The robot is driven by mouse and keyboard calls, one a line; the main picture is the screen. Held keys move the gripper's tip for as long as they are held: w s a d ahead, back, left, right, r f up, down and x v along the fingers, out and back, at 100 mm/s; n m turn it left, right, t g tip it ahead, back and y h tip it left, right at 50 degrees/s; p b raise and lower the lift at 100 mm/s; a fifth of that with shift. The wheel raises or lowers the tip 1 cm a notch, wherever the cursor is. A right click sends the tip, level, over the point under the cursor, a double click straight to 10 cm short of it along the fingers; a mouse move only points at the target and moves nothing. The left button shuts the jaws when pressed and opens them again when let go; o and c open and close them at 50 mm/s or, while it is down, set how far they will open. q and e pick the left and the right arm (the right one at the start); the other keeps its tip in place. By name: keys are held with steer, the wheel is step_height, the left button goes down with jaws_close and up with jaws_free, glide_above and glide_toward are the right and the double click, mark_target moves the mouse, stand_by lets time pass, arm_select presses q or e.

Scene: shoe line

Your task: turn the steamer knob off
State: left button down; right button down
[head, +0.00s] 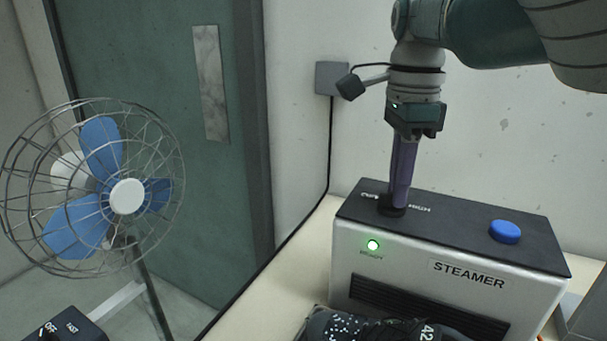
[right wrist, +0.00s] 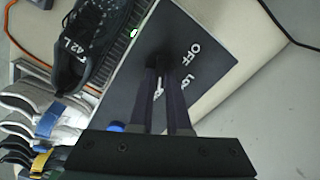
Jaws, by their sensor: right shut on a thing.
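The steamer (head: 447,290) is a pale box with a black top and a STEAMER label. Its black knob (head: 391,210) stands on the left part of the top, among white markings. In the right wrist view, OFF and part of another word show beside the knob (right wrist: 161,60). My right gripper (head: 394,203) points straight down and is shut on the knob. Its fingers hide most of the knob, so I cannot tell its setting. The green READY light (head: 373,245) is lit. My left gripper is not in view.
A blue button (head: 505,231) sits on the top's right part. A dark shoe (head: 375,328) is in front of the steamer, and white shoes (right wrist: 38,112) show in the wrist view. A fan (head: 95,190) and a switch box (head: 68,327) are at left.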

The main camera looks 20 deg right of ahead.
steer(key=shift+n, duration=0.4)
steer(key=n+p, duration=0.1)
steer(key=n, duration=0.2)
steer(key=shift+n, duration=0.3)
steer(key=n, duration=0.2)
steer(key=shift+w+n+p, duration=0.1)
steer(key=shift+n+p, duration=0.25)
steer(key=shift+n, duration=0.05)
steer(key=n, duration=0.3)
steer(key=shift+w+n, duration=0.1)
steer(key=shift+n, duration=0.2)
steer(key=n, duration=0.7)
steer(key=shift+a, duration=0.1)
steer(key=n, duration=0.6)
steer(key=shift+w+a, duration=0.1)
